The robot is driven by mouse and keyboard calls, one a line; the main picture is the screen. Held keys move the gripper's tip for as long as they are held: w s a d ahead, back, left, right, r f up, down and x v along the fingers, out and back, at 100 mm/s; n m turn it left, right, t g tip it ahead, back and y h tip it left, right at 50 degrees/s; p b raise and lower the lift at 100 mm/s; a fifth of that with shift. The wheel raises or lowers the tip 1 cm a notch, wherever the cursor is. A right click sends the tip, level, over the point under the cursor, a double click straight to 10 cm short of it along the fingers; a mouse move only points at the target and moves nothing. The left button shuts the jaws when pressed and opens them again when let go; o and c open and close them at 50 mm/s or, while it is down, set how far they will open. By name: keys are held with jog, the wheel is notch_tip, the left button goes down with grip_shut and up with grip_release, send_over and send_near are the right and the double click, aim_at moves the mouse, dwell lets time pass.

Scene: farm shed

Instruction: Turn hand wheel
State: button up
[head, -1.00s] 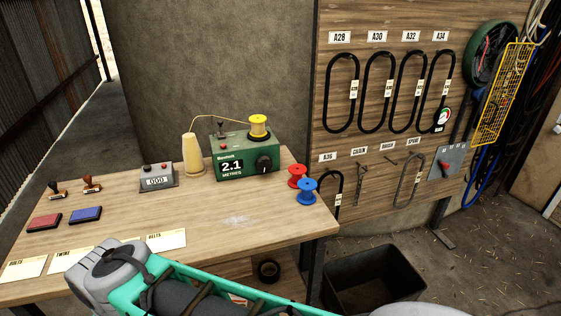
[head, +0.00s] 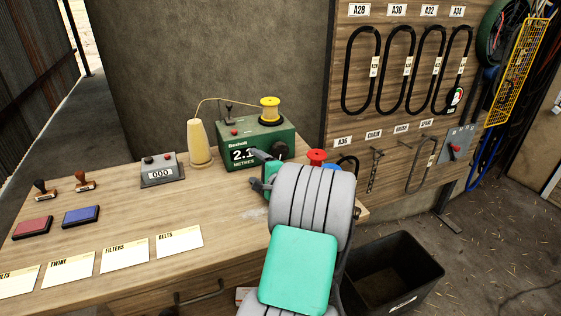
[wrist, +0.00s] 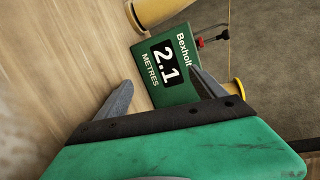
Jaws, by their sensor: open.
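A green Bexholt counter box (head: 232,165) stands at the back of the bench, its display reading 2.1 metres. It also shows turned sideways in the wrist view (wrist: 183,97). Its black hand wheel (head: 280,148) is on the right of the front face, partly covered by my gripper in the head view and hidden in the wrist view. My gripper (head: 260,170) is open and empty in front of the box's lower right. In the wrist view its two grey fingers (wrist: 162,90) are spread, with the display between them. I cannot tell whether a finger touches the wheel.
A yellow spool (head: 270,110) sits on the box, with a line running to a cream cone (head: 199,143) at its left. A red spool (head: 316,157) stands close right, partly behind my arm.

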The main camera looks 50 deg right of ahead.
aim_at(281, 152)
jog(key=s+d+m+h, duration=0.1)
jog(key=s+d, duration=0.1)
jog(key=s+d+m+h, duration=0.1)
jog(key=s+d+m, duration=0.1)
jog(key=d, duration=0.1)
jog(key=s+d+m+h, duration=0.2)
jog(key=s+d, duration=0.1)
jog(key=shift+d+f, duration=0.15)
jog(key=shift+d, duration=0.05)
jog(key=x, duration=0.7)
jog(key=shift+w+d, duration=0.1)
jog(key=shift+w, duration=0.1)
jog(key=c, duration=1.4)
